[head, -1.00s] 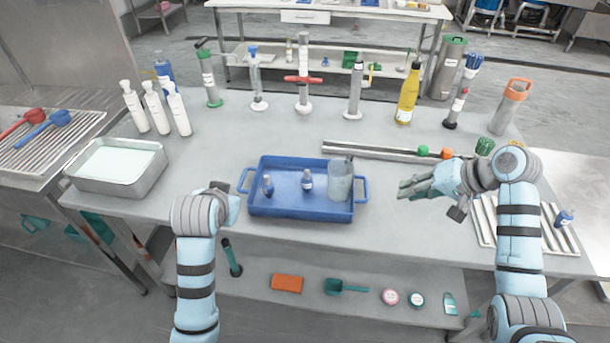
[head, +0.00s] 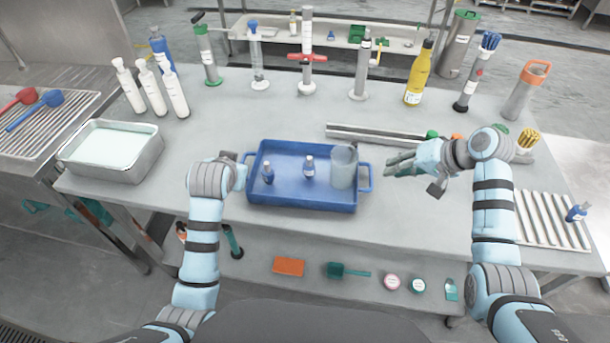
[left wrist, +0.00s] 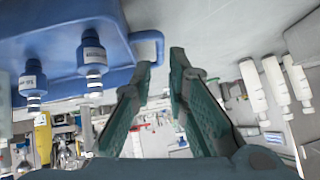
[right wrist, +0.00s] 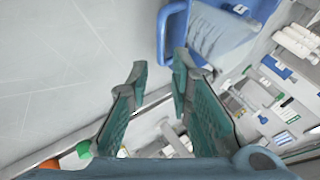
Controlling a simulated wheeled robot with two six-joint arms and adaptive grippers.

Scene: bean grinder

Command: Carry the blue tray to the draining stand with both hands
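My left gripper (left wrist: 160,62) is open and empty. In the left wrist view the tray's handle (left wrist: 148,42) is just beyond its fingertips; in the head view its fingers are mostly hidden beside the tray's left end. My right gripper (head: 398,166) is open and empty, just right of the tray's right handle (head: 366,178). In the right wrist view, the tray (right wrist: 177,28) is beyond its fingertips. Slatted metal racks are at far left (head: 45,135) and right (head: 545,222); I cannot tell which is the draining stand.
A metal basin (head: 112,150) of pale liquid stands left of the tray. White bottles, cylinders and a yellow bottle (head: 418,75) stand behind. A metal bar (head: 375,133) lies behind my right gripper. Scoops lie on the left rack, and a small bottle (head: 577,213) is on the right one.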

